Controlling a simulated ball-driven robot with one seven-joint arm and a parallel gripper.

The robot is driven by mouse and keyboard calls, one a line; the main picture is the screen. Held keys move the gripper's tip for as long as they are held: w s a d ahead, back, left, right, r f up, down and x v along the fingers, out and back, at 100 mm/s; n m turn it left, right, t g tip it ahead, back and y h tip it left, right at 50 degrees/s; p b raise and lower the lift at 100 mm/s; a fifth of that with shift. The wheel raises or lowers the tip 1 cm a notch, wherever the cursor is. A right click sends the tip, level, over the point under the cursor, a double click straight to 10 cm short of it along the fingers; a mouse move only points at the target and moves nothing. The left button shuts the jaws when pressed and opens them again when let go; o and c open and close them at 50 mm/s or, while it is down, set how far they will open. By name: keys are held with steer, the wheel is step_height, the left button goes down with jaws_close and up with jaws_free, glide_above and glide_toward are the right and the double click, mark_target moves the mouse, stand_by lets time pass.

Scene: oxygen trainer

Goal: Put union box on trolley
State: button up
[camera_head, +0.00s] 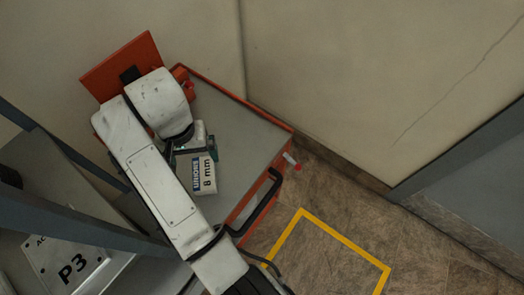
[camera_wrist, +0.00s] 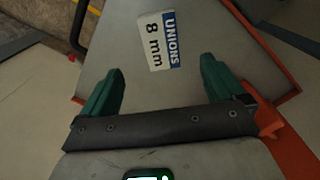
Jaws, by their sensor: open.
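The union box (camera_head: 203,179) is white with a blue-and-white "UNIONS 8 mm" label. It appears to rest on the grey top of the orange-edged trolley (camera_head: 250,130). In the wrist view the box's label (camera_wrist: 157,40) faces the camera, beyond my fingertips. My gripper (camera_wrist: 162,78) is open, its two green fingers spread apart with nothing between them. In the head view my gripper (camera_head: 196,142) is over the trolley top, just behind the box and partly hidden by my arm. The trolley also shows in the wrist view (camera_wrist: 205,25).
A yellow floor marking (camera_head: 345,240) lies in front of the trolley. A black handle (camera_head: 268,200) is on the trolley's near side. Walls close in behind and right.

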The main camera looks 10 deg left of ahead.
steer(key=w+d+f+m, duration=0.1)
steer(key=d+f, duration=0.2)
steer(key=d, duration=0.7)
steer(key=w+d+f+m, duration=0.1)
steer(key=d+f, duration=0.3)
steer(key=d, duration=0.7)
steer(key=d+f+m, duration=0.1)
steer(key=d+f, duration=0.2)
steer(key=d, duration=0.7)
steer(key=s+d+m+t, duration=0.1)
steer(key=s+d+m, duration=0.1)
steer(key=s+d, duration=1.6)
steer(key=shift+s+d, duration=0.35)
steer(key=shift+d, duration=0.2)
steer(key=shift+c, duration=0.4)
